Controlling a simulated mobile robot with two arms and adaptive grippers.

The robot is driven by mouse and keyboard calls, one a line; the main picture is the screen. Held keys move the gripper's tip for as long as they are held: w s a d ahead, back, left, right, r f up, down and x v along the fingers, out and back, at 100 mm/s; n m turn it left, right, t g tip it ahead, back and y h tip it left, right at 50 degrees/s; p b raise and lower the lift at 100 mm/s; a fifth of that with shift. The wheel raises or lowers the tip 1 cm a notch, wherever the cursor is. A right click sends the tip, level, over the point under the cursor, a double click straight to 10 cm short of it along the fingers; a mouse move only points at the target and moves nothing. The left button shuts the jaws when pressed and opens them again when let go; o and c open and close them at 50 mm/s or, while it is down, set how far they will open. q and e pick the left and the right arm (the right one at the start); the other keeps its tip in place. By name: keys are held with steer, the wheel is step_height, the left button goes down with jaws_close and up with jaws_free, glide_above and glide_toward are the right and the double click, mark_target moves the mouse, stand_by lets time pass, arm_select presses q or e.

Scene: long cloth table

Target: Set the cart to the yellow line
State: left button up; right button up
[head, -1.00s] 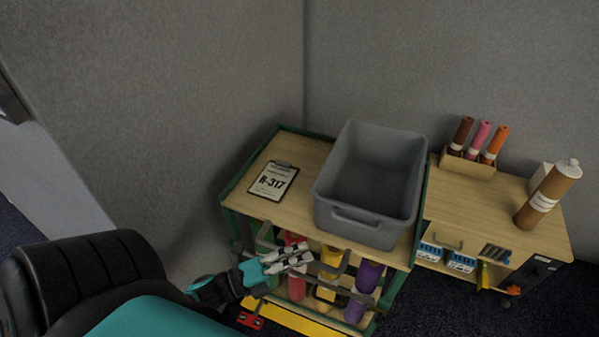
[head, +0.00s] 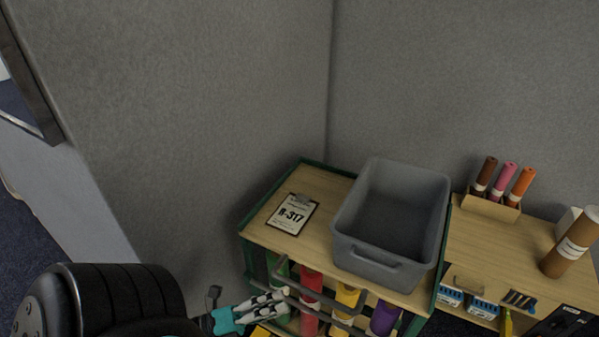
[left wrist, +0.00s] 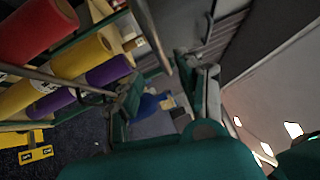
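The cart has a green frame and a wooden top (head: 262,236); it stands in the corner of grey partitions. A grey handle (head: 330,308) runs along its front. My left gripper (head: 264,306) is at the left end of the handle, its fingers apart; whether they touch the bar cannot be told. In the left wrist view its fingers (left wrist: 166,98) are spread with nothing gripped between them. A yellow piece (head: 262,331) shows at the bottom edge, too cut off to identify as the line. A yellow labelled part (left wrist: 30,149) shows low in the left wrist view. My right gripper is not in view.
On the cart sit a grey bin (head: 378,262) and a clipboard (head: 291,214); coloured rolls (head: 311,298) stand below. A wooden cabinet (head: 480,238) is close on the right, with a roll holder (head: 490,207) and a brown tube (head: 570,245). Partitions close off the back and left.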

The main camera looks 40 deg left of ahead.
arm_select(q)
steer(key=shift+v, duration=1.65)
steer(key=shift+f, duration=0.1)
